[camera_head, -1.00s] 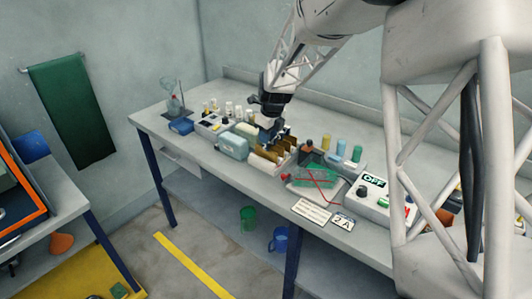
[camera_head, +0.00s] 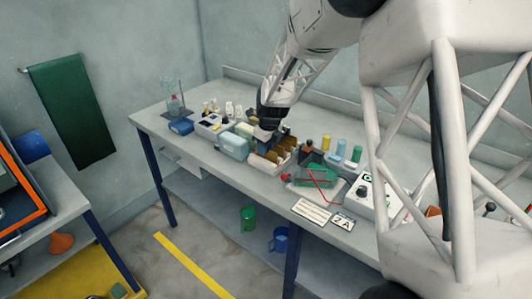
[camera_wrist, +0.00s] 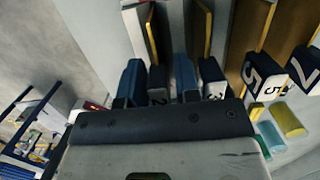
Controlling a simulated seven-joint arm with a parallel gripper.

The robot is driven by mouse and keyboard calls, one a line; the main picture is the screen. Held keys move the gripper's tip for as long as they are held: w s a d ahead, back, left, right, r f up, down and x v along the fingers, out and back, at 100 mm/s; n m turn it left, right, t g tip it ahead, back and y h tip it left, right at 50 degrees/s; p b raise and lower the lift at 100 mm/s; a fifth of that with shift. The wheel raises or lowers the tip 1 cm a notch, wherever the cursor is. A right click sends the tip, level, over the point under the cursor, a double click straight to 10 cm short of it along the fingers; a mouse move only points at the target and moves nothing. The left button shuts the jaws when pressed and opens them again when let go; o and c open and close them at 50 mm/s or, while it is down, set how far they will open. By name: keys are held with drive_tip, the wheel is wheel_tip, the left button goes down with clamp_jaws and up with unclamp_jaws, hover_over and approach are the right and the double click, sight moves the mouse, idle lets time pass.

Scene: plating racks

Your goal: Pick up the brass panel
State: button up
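A pale rack (camera_head: 262,165) on the bench holds several upright brass-brown panels (camera_head: 290,142). In the wrist view a thin panel with a bright edge (camera_wrist: 153,35) stands behind a block marked 2, and wider brown panels (camera_wrist: 248,45) stand at the right by the blocks marked 5 and 7. In the head view my gripper (camera_head: 270,137) hides part of the rack.
A pale teal box (camera_head: 233,146) stands close left of the rack. A tray with a green board and red cable (camera_head: 317,177) lies right of it. Bottles (camera_head: 230,109) stand behind, and coloured cylinders (camera_head: 341,146) at the right. The bench's front left edge is clear.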

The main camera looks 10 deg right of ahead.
idle(0.4)
clamp_jaws()
drive_tip(key=shift+r, duration=0.15)
drive_tip(key=shift+r, duration=4.9)
